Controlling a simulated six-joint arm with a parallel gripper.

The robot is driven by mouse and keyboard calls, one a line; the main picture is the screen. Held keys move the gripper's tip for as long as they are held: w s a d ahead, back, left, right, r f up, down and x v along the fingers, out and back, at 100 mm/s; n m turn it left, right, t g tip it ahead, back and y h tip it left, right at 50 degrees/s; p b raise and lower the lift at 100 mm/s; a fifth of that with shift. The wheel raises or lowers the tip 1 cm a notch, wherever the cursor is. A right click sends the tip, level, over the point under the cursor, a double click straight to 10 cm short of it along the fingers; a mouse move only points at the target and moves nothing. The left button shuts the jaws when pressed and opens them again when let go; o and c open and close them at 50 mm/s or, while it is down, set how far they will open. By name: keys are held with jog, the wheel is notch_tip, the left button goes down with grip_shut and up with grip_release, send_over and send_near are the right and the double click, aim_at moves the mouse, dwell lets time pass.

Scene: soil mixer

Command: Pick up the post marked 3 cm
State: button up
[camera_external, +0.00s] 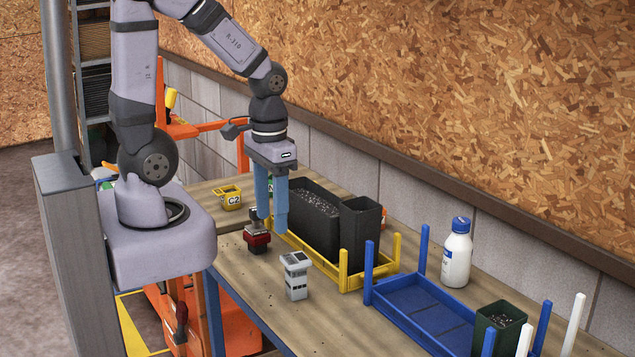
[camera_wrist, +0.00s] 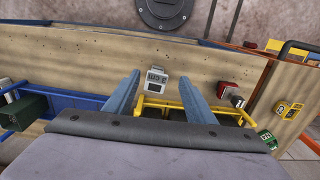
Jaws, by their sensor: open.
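A small grey-white post (camera_external: 297,277) stands upright on the wooden bench, in front of the yellow rack's near corner. In the wrist view the post (camera_wrist: 157,84) shows dark upside-down lettering that looks like "3 CM", though it is small. My gripper (camera_external: 272,226) points down with its two blue fingers apart and nothing between them. It is above the bench, behind and left of the post in the external view. In the wrist view the post appears between the fingertips of my gripper (camera_wrist: 160,78), beyond them and not touched.
A red block with a dark top (camera_external: 257,241) stands left of the post, close to the fingers. The yellow rack (camera_external: 352,283) holds black pots (camera_external: 360,235). A blue tray (camera_external: 425,308), a white bottle (camera_external: 457,258) and a yellow C2 box (camera_external: 228,198) are also on the bench.

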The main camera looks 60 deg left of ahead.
jog(key=m+b, duration=0.1)
jog(key=b, duration=1)
send_over(296, 274)
jog(key=w+a, duration=0.1)
jog(key=a, duration=0.1)
jog(key=f, duration=0.8)
jog(key=shift+w+d, duration=0.1)
jog(key=shift+d, duration=0.1)
jog(key=shift+w+f+b, duration=0.1)
jog(key=shift+w+b, duration=0.2)
jog(key=shift+s+f+p, duration=0.25)
jog(key=shift+f+p, duration=0.05)
jog(key=shift+f, duration=1.25)
jog(key=shift+s+f+p, duration=0.2)
jog(key=shift+f+p, duration=0.1)
jog(key=shift+f, duration=1.8)
jog(key=shift+c, duration=0.3)
jog(key=c, duration=0.8)
